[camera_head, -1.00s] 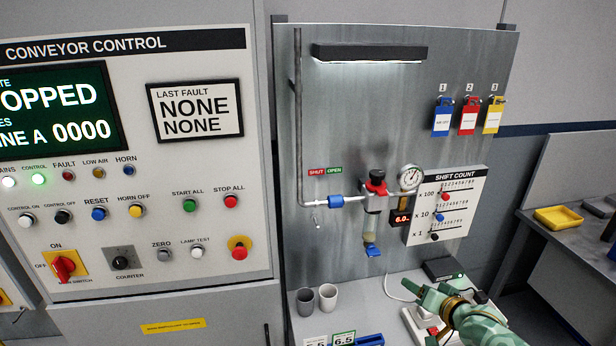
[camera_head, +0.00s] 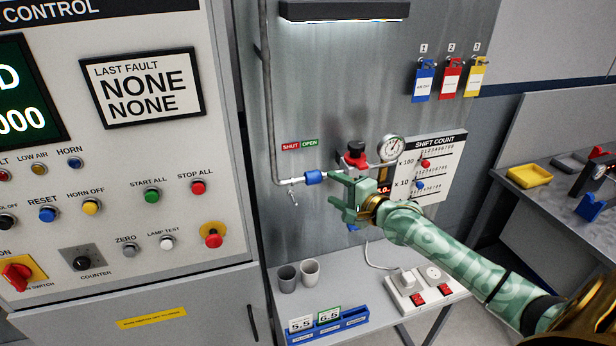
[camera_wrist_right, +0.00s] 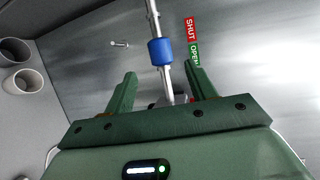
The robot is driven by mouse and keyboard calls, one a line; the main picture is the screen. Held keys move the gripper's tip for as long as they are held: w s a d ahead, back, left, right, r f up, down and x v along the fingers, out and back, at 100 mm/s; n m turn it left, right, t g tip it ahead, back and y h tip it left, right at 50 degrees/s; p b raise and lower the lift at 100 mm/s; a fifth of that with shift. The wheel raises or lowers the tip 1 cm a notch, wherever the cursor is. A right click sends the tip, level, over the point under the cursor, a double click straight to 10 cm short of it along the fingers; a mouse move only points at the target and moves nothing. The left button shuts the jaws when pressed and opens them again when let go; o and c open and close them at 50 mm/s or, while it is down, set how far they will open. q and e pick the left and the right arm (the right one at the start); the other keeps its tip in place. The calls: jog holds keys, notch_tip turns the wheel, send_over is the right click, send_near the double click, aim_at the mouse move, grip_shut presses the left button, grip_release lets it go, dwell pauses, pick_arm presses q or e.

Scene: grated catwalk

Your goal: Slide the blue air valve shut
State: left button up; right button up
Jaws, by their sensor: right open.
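The blue air valve (camera_head: 315,177) is a blue sleeve on the thin horizontal pipe, below the red SHUT (camera_head: 291,146) and green OPEN (camera_head: 309,143) labels. The sleeve sits nearer the OPEN side. My right gripper (camera_head: 338,189) is open just to the right of the sleeve, in front of the pipe. In the right wrist view the blue sleeve (camera_wrist_right: 160,51) lies beyond and between the two open fingers (camera_wrist_right: 161,86), with the pipe running between them. The fingers do not appear to touch the sleeve. My left gripper is not in view.
Two grey cups (camera_head: 310,272), a blue card holder (camera_head: 328,326) and a white switch box (camera_head: 408,290) sit on the shelf below.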

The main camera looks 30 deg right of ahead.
aim_at(315, 179)
jog(key=b+x, duration=0.2)
jog(key=x, duration=0.8)
jog(key=shift+w, duration=0.3)
jog(key=shift+r, duration=0.1)
